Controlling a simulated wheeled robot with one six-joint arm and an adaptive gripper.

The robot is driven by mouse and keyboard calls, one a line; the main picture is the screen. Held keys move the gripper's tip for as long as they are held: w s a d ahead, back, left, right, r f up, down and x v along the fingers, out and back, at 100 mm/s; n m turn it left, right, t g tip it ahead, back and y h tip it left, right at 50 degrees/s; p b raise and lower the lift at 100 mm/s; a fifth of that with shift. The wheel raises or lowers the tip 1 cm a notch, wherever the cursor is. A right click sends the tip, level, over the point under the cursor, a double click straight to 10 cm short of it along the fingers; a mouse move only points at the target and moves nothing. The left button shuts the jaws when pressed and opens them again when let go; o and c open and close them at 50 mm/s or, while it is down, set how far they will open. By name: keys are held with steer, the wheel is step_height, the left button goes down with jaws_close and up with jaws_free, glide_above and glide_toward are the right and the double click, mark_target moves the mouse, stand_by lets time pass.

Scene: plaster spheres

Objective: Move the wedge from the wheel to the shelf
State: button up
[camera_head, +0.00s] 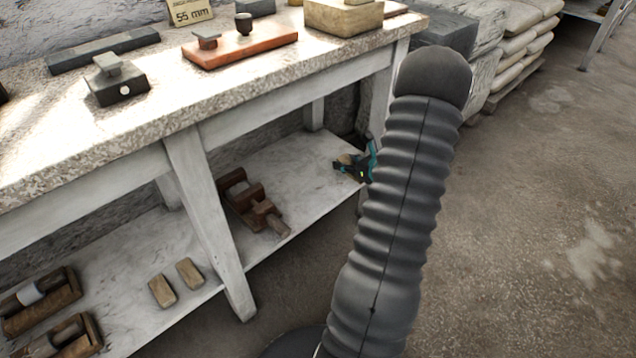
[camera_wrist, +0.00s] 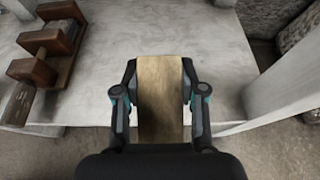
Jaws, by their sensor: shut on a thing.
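My gripper (camera_wrist: 159,85) is shut on the wedge (camera_wrist: 160,110), a tan wooden block seen between the two fingers in the wrist view. In the head view my gripper (camera_head: 356,168) is small and partly hidden behind my arm, with a bit of the wedge (camera_head: 344,158) showing. It is at the right end of the white lower shelf (camera_head: 300,165) under the bench. In the wrist view the shelf (camera_wrist: 120,30) lies behind and below the wedge; I cannot tell if they touch. I cannot make out the wheel in either view.
Two similar wooden blocks (camera_head: 162,290) lie on the shelf's left part. A brown wooden tool (camera_head: 250,203) lies left of my gripper. A bench leg (camera_head: 210,220) stands in front of the shelf. Stacked sacks (camera_head: 520,45) stand at the back right.

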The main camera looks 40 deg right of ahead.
glide_above(313, 182)
step_height(313, 182, down, 7)
steer(key=shift+r+b, duration=0.1)
steer(key=shift+b, duration=0.25)
steer(key=shift+f, duration=1.95)
steer(key=shift+f, duration=0.1)
steer(key=shift+f+b, duration=0.15)
steer(key=shift+b, duration=0.2)
steer(key=o, duration=1.2)
steer(key=shift+o, duration=0.2)
steer(key=shift+r+p, duration=0.3)
steer(key=v, duration=1.2)
